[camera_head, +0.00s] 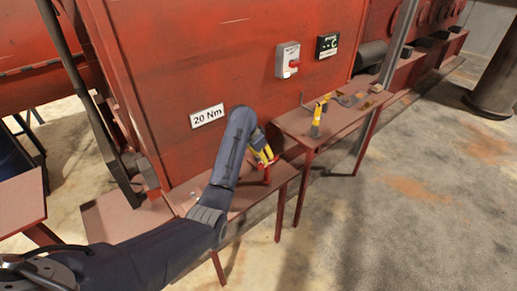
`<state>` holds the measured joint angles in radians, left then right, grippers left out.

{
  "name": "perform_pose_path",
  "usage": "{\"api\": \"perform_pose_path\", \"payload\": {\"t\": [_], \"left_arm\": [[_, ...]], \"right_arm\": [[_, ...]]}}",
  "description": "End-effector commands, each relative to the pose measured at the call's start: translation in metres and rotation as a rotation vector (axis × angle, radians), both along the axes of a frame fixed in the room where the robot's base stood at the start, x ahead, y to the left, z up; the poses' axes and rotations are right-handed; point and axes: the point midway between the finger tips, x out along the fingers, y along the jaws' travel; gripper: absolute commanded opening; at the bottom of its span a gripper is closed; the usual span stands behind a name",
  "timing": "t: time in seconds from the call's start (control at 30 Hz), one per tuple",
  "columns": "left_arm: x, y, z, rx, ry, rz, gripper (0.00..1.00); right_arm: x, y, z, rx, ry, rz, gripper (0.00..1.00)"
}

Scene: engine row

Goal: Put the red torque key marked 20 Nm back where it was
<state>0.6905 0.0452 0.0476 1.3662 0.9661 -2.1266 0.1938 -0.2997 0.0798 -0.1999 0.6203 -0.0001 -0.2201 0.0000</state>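A small red piece (267,172), possibly the torque key, shows at the end of my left arm, just over the near narrow bench. Yellow parts touch or overlap it; I cannot tell whether they belong to it or to a finger. No marking on it is readable. My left gripper (265,153) is at this spot, partly hidden behind my own arm link, and its finger opening is unclear. A white label reading "20 Nm" (207,116) is on the red casing, left of the gripper. My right gripper is not in view.
The near bench (243,200) runs along the red casing (190,60). A second bench (336,122) to the right holds a yellow-handled tool (317,118) and a grey tool (350,99). A red-knobbed switch (288,61) and a black display (327,46) are on the casing.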

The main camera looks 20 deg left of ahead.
Motion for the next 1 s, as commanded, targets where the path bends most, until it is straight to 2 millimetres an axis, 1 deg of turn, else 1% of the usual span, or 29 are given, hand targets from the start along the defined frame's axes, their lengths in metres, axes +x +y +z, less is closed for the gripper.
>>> {"api": "perform_pose_path", "payload": {"t": [0.03, 0.2, 0.4, 0.6, 1.0], "left_arm": [[-0.002, 0.002, 0.009, 0.0, -0.005, 0.001, 0.37], [-0.01, 0.007, 0.03, 0.0, -0.004, 0.001, 0.37], [-0.016, 0.009, 0.044, -0.001, -0.001, 0.0, 0.37], [-0.018, 0.011, 0.05, 0.001, 0.0, 0.0, 0.37], [-0.018, 0.011, 0.051, 0.001, 0.0, 0.0, 0.37]], "right_arm": [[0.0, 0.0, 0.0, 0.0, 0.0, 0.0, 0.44], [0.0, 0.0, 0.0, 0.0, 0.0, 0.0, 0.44], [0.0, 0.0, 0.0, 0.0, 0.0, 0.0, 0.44], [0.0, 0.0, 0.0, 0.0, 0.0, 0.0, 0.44], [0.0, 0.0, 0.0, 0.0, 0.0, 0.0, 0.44]]}}
